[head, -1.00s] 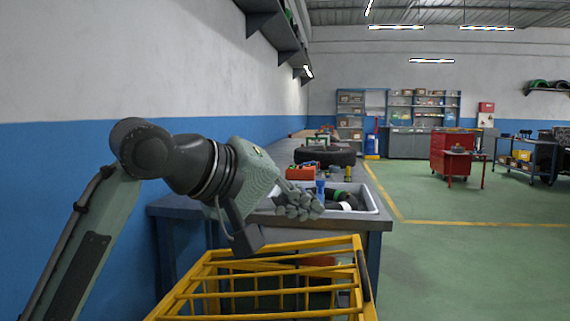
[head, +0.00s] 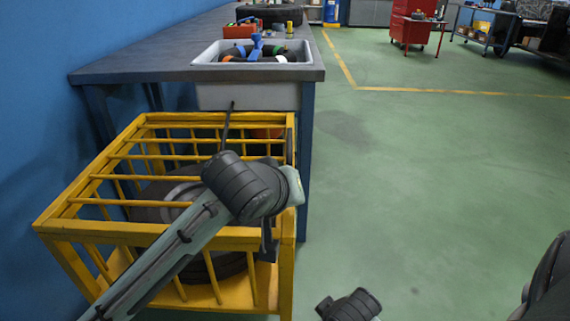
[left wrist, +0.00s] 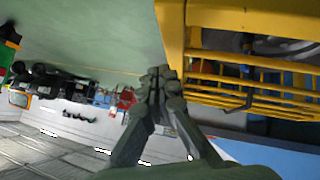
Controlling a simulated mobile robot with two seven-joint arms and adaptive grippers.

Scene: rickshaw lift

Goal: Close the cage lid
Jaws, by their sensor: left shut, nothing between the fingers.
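The yellow cage (head: 165,237) stands at the lower left of the head view, in front of the workbench. Its barred lid (head: 125,157) appears to lie level across the top; my arm hides part of it, and I cannot tell whether it sits fully down. A dark grip (head: 289,148) is on the right rail. My left gripper (head: 268,238) is at the cage's front right corner, partly hidden behind my wrist. In the left wrist view its fingers (left wrist: 160,82) are together and empty, beside the yellow frame (left wrist: 172,25).
A dark wheel (head: 215,265) lies inside the cage. A blue wall is at the left. Green floor (head: 420,170) to the right is clear.

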